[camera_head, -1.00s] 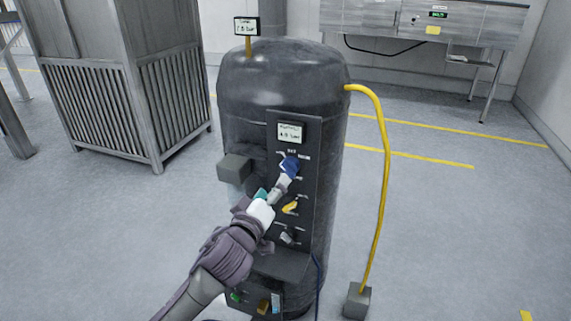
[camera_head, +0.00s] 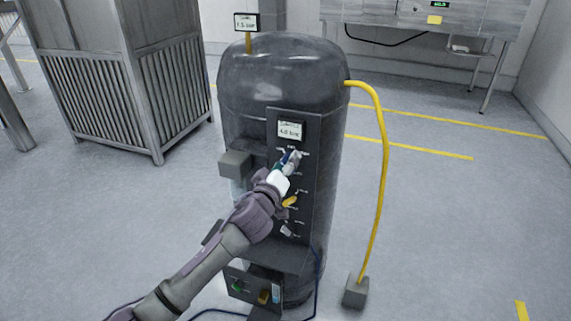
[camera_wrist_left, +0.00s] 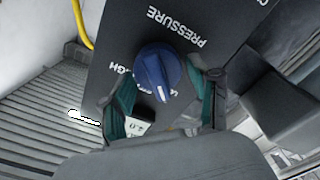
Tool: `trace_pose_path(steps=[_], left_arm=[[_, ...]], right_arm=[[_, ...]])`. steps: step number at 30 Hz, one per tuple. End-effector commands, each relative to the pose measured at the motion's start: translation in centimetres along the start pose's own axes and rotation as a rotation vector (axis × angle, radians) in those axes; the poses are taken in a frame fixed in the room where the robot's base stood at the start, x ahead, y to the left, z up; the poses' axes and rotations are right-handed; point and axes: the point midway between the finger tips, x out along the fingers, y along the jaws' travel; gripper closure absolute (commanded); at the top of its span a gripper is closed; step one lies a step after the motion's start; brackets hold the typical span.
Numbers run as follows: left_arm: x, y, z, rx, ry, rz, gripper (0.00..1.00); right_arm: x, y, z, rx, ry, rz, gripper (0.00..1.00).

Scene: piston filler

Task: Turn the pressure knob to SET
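The pressure knob (camera_wrist_left: 157,72) is blue, with a light pointer line, on a dark panel marked PRESSURE in the left wrist view. The words at its other positions are partly hidden, so I cannot read its setting. My left gripper (camera_wrist_left: 163,80) is open, with one teal-padded finger on each side of the knob; I cannot tell whether they touch it. In the head view the left gripper (camera_head: 288,160) covers most of the knob, just below the small display (camera_head: 290,130). My right gripper is not in view.
The panel is on a dark tank (camera_head: 280,75). A yellow handle (camera_head: 290,201) and a pale knob (camera_head: 288,229) sit below. A grey box (camera_head: 235,163) juts out left of the panel.

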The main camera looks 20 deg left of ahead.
Motion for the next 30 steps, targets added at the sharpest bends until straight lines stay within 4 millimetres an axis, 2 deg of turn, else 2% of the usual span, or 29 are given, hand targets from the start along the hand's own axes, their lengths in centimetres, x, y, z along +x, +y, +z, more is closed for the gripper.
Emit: trace_pose_path(steps=[1,7,17,30], left_arm=[[-0.01,0.0,0.01,0.0,0.0,0.0,0.53],[-0.02,-0.02,0.01,0.0,0.0,-0.001,0.85],[-0.03,-0.02,0.06,0.052,-0.001,-0.001,0.85],[-0.03,0.23,0.09,0.376,-0.001,-0.002,0.85]], right_arm=[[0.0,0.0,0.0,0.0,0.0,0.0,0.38],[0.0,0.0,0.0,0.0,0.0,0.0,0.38],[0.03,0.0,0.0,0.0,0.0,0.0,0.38],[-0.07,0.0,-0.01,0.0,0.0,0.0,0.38]])
